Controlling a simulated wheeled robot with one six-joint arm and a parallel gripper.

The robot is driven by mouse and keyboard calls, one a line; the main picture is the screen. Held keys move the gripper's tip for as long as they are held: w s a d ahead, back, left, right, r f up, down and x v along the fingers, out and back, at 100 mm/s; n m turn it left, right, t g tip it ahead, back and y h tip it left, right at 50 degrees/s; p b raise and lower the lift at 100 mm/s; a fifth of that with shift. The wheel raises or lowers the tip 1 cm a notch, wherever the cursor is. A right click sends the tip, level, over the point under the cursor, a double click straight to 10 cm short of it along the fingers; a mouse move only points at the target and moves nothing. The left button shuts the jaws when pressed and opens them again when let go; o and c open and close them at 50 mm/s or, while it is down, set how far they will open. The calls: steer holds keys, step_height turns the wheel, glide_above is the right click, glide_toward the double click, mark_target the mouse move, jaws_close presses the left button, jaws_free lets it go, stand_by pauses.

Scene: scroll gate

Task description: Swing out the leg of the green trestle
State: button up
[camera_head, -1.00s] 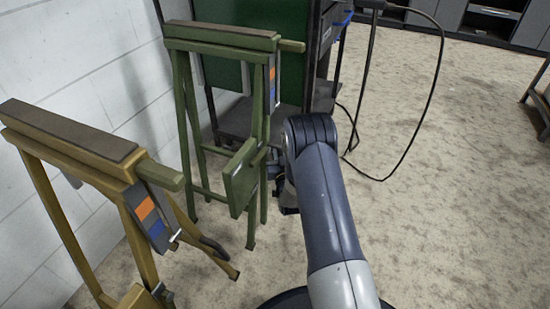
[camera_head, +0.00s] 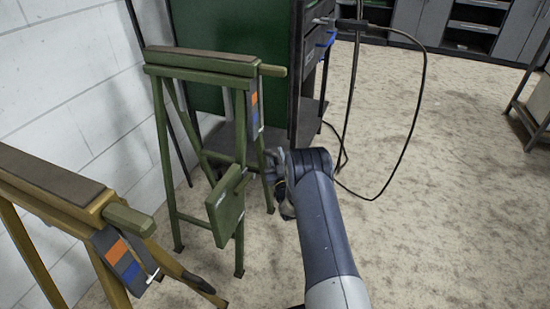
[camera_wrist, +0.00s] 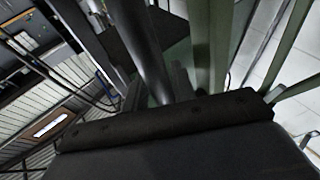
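The green trestle (camera_head: 200,70) stands upright by the white wall, with a brown strip along its top beam. Its front right leg (camera_head: 239,250) and its rear right leg (camera_head: 268,192) stand apart at the floor. A green plate (camera_head: 226,208) sits low on its right side. My gripper (camera_head: 273,163) is at the rear right leg, at about mid-height. Whether it touches or grips the leg is hidden. In the wrist view, green leg bars (camera_wrist: 217,45) rise close ahead, beside a dark bar; the fingers are not clear.
A yellow trestle (camera_head: 60,195) stands nearer, at the left. A dark cart (camera_head: 309,85) with a green panel is behind the green trestle, and a black cable (camera_head: 408,130) hangs from it to the floor.

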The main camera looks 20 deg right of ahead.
steer(key=shift+s, duration=0.1)
steer(key=p+v, duration=0.3)
steer(key=v, duration=0.7)
steer(key=shift+s+f, duration=0.15)
steer(key=shift+s, duration=0.2)
steer(key=b+x, duration=0.3)
steer(key=x, duration=0.7)
steer(key=shift+w+a, duration=0.1)
steer(key=shift+w, duration=0.2)
steer(key=shift+a, duration=0.1)
steer(key=shift+s+a, duration=0.15)
steer(key=shift+s, duration=0.1)
